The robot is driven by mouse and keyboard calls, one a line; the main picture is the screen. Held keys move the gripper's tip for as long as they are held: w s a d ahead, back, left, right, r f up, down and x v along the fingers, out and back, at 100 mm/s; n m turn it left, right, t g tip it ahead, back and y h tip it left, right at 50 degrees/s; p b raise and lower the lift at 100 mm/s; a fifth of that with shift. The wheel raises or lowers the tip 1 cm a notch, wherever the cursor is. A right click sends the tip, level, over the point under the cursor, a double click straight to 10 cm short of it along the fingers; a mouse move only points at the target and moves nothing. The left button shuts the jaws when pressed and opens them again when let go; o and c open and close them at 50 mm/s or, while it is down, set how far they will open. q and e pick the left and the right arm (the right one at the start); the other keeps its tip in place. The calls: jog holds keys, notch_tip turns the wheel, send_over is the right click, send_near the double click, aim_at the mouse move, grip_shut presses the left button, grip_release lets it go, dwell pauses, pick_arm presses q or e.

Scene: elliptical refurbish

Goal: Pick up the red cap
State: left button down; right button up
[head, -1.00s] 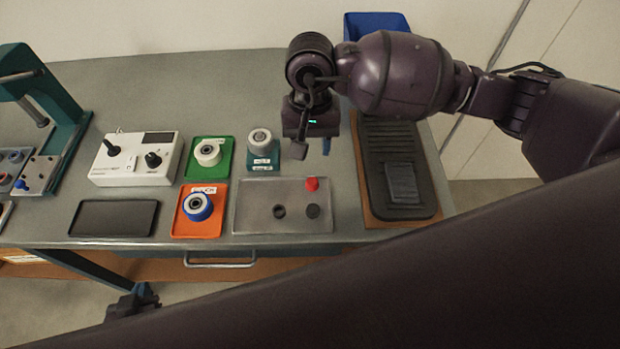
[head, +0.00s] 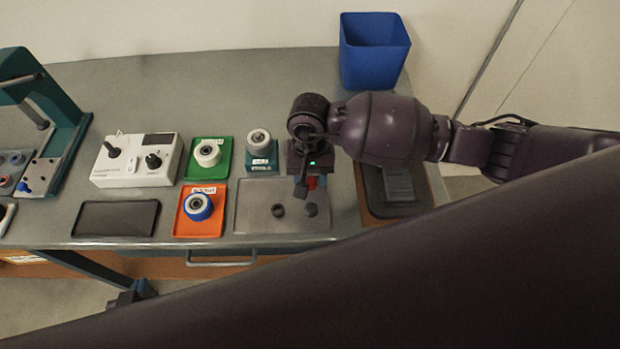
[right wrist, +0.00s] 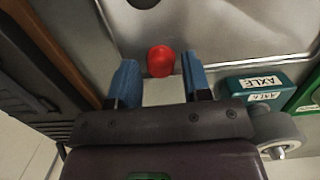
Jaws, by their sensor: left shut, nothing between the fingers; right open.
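The red cap (right wrist: 161,61) sits on the grey metal tray (head: 255,222), near its back right corner. In the right wrist view it lies between the blue fingertips of my open right gripper (right wrist: 158,72), with a gap on each side. In the head view the right gripper (head: 307,188) is low over the tray corner and hides most of the cap (head: 312,182).
Two dark round spots (head: 278,210) show on the tray. A teal AXLE block (head: 262,160) stands close left of the right gripper, with green (head: 225,165) and orange (head: 186,228) trays beyond. A dark pad (head: 374,190) lies right. A blue bin (head: 374,50) stands behind.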

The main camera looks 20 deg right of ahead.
jog(key=shift+f, duration=0.3)
jog(key=shift+c, duration=0.2)
jog(key=c, duration=0.6)
pick_arm(q)
jog(key=shift+s+f, duration=0.2)
jog(key=shift+s, duration=0.1)
pick_arm(e)
jog(key=shift+r, duration=0.15)
